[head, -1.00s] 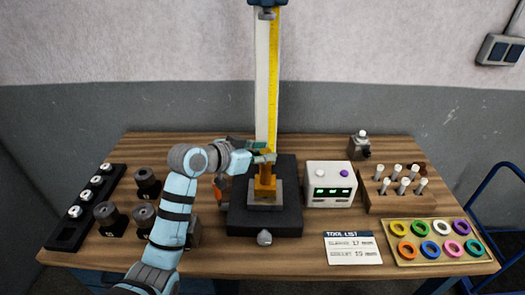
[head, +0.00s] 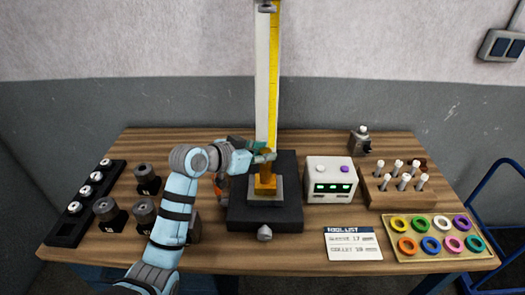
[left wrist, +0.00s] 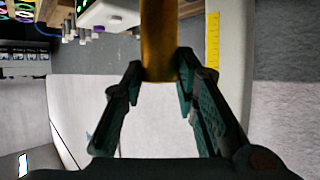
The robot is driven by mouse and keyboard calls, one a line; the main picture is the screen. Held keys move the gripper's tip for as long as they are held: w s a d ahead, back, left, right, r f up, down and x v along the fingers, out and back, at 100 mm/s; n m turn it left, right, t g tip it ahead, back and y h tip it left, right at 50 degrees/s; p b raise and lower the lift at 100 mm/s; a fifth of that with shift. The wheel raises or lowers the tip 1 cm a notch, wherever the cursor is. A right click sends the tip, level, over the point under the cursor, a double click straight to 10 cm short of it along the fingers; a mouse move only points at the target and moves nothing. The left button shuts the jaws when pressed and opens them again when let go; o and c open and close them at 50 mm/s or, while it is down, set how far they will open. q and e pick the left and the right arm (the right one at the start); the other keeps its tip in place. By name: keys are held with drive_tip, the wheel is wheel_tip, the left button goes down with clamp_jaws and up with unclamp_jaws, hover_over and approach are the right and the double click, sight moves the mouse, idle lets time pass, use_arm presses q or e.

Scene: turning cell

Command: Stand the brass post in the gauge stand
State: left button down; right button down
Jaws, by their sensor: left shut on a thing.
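The brass post (head: 265,178) stands upright over the pale block of the gauge stand (head: 238,216), in front of its tall white column with a yellow scale (head: 273,95). My left gripper (head: 265,156) is at the upper part of the post, coming from the left. In the left wrist view the post (left wrist: 158,40) sits between the fingertips of my left gripper (left wrist: 162,75), which are shut on it. The exact contact of the post's foot with the block is too small to tell. My right gripper is not in view.
A white box with a green display (head: 331,182) stands right of the stand. A wooden block with several white pegs (head: 393,200) and a tray of coloured rings (head: 433,258) are further right. Dark round pieces (head: 110,214) and a black rack (head: 68,232) are at left.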

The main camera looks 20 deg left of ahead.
use_arm(q)
drive_tip(key=shift+f, duration=0.6)
drive_tip(key=c, duration=1.3)
unclamp_jaws()
drive_tip(key=shift+o, duration=0.6)
drive_tip(key=shift+s, duration=0.15)
drive_tip(key=shift+f, duration=0.15)
drive_tip(key=v, duration=1.2)
drive_tip(key=shift+d, duration=0.1)
